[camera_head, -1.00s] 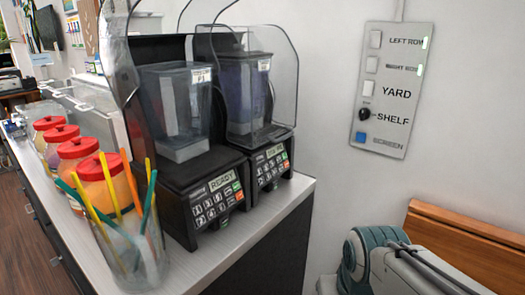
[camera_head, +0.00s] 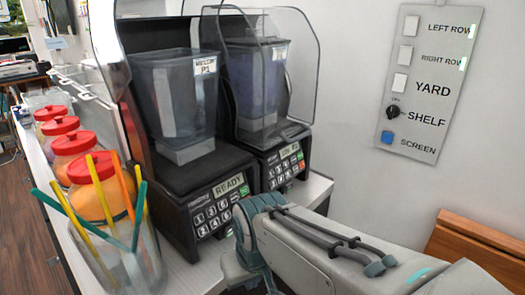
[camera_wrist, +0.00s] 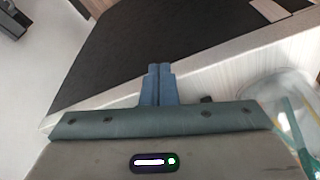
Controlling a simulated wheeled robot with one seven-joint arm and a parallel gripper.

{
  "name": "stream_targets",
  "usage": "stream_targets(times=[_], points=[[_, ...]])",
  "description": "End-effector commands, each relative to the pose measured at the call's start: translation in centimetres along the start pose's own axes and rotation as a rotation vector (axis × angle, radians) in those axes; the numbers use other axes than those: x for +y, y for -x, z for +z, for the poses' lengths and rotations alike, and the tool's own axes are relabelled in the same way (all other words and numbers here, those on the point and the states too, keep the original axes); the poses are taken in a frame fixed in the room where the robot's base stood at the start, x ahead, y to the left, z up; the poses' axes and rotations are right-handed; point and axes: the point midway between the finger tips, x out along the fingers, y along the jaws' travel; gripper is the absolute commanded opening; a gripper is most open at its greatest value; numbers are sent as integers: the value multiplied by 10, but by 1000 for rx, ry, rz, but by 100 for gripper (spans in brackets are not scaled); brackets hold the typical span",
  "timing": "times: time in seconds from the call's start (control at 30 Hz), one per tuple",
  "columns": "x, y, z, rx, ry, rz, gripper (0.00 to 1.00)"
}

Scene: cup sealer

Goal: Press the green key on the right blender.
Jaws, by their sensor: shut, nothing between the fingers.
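The right blender (camera_head: 255,85) stands on the counter against the wall, under a clear hood. Its dark keypad (camera_head: 283,165) faces front, with a lit display and a small green key (camera_head: 300,155) above a red one at its right side. My gripper (camera_wrist: 160,70) is shut and empty in the wrist view, its two blue fingers together in front of a dark panel. No blender keypad shows in the wrist view. In the head view my arm reaches in from the lower right, below the right blender, and the fingertips cannot be made out.
The left blender (camera_head: 175,100) shows READY on its display; my arm covers part of its keypad's right side. A clear cup of coloured straws (camera_head: 115,245) and several red-lidded jars (camera_head: 90,185) stand at left. A switch panel (camera_head: 430,85) hangs on the right wall.

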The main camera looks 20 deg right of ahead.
Motion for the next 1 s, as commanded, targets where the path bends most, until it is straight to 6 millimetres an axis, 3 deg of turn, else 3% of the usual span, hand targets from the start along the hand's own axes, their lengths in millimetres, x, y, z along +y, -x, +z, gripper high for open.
stream_targets(times=[0.27, 0.43, 0.7, 1.0], points=[[4, -1, -6, 14, -35, 8, 0], [27, -5, -47, 122, -272, 53, 0], [121, -11, -144, 475, -909, 46, 0], [236, -9, -214, 856, -1526, -267, 0]])
